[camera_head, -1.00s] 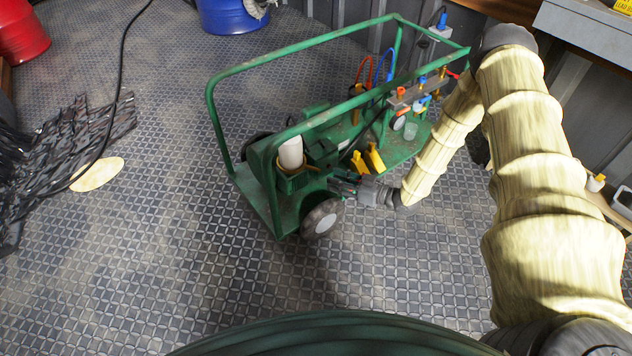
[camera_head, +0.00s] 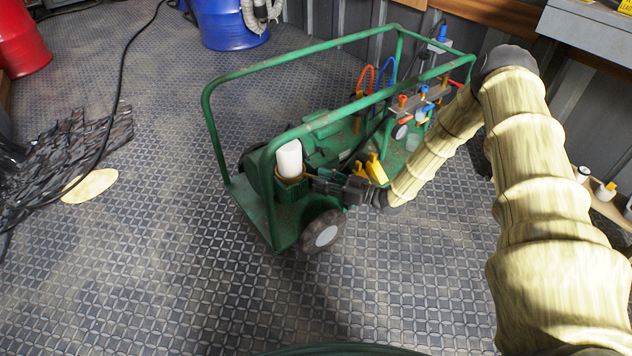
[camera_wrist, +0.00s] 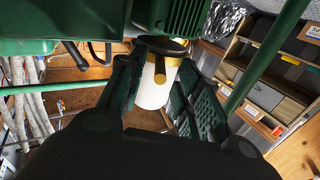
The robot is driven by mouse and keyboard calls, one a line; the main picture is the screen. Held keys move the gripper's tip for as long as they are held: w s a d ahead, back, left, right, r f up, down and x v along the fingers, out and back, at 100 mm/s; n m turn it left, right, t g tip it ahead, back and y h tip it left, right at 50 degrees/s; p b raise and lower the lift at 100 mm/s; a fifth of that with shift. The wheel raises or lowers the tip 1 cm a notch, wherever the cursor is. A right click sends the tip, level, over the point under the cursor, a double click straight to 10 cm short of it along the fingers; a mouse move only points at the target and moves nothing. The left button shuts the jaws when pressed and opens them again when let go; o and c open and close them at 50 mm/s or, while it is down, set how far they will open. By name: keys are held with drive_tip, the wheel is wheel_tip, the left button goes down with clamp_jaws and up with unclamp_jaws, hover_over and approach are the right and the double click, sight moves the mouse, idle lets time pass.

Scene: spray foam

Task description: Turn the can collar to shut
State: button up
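The white can (camera_head: 289,160) stands upright in a green holder on the cart's near end; it also shows in the wrist view (camera_wrist: 154,92). In the wrist view the can's gold collar (camera_wrist: 166,48) has a small gold lever (camera_wrist: 160,72) sticking out. My gripper (camera_head: 318,183) is at the can's right side, low near the holder. In the wrist view its dark fingers (camera_wrist: 155,95) are spread, with the can seen between them. I cannot tell whether either finger touches it.
The green cart's tube frame (camera_head: 300,60) rises around the can, with a wheel (camera_head: 322,231) below. Yellow clips (camera_head: 375,168) and a valve manifold (camera_head: 425,98) lie close to my forearm. The patterned floor in front is clear.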

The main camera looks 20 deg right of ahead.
drive_tip(key=shift+b+x, duration=0.3)
drive_tip(key=shift+x, duration=1.05)
clamp_jaws()
